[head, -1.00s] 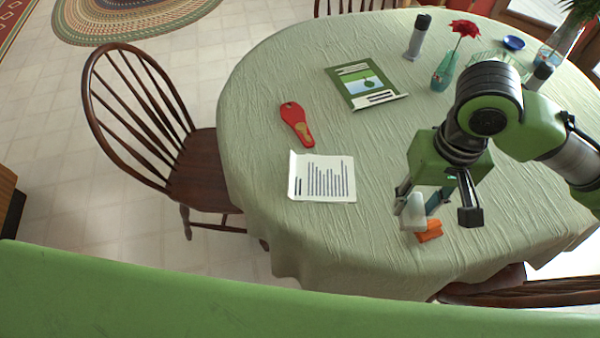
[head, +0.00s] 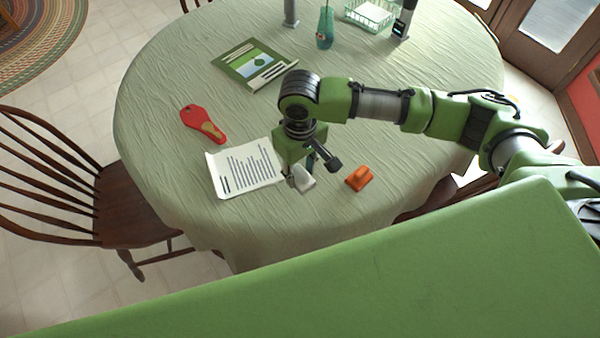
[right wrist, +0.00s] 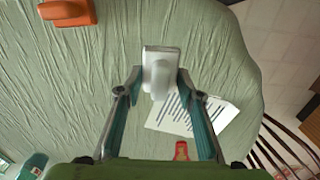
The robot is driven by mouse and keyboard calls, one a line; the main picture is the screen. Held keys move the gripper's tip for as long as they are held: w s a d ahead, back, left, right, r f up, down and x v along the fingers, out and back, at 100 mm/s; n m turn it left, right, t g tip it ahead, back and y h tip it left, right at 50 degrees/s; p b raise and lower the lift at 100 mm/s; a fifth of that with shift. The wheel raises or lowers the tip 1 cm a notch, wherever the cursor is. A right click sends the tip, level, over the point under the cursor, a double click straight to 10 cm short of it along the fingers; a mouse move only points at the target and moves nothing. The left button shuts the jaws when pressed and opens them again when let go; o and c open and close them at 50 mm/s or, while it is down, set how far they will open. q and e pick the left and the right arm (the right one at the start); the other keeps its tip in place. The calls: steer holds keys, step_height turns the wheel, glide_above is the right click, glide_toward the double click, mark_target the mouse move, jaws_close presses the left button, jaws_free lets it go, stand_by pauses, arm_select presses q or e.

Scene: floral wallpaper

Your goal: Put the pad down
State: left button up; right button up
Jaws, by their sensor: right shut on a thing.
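The pad, a small white-grey block with a raised grip, shows in the head view (head: 304,181) and in the right wrist view (right wrist: 162,56). My right gripper (head: 309,173) points down over the table and is shut on the pad; in the right wrist view its two fingertips (right wrist: 160,80) flank the grip. The pad is just right of a printed paper sheet (head: 245,168). I cannot tell whether the pad touches the tablecloth. My left gripper is not in view.
On the round table (head: 160,120), an orange block (head: 359,178) lies right of the pad. A red scraper-like thing (head: 203,123) and a green booklet (head: 252,64) lie farther back. A teal vase (head: 325,28) and a wire basket (head: 370,14) stand behind. The cloth between pad and orange block is clear.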

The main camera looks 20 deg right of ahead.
mark_target(300, 175)
steer(key=shift+w+d+f, duration=0.25)
steer(key=shift+w+f, duration=0.6)
steer(key=shift+f, duration=0.2)
steer(key=shift+f+p, duration=0.4)
steer(key=shift+f, duration=1.2)
steer(key=o, duration=1.2)
steer(key=shift+f, duration=0.1)
step_height(300, 175, up, 12)
steer(key=shift+r+b, duration=0.15)
steer(key=shift+b, duration=0.4)
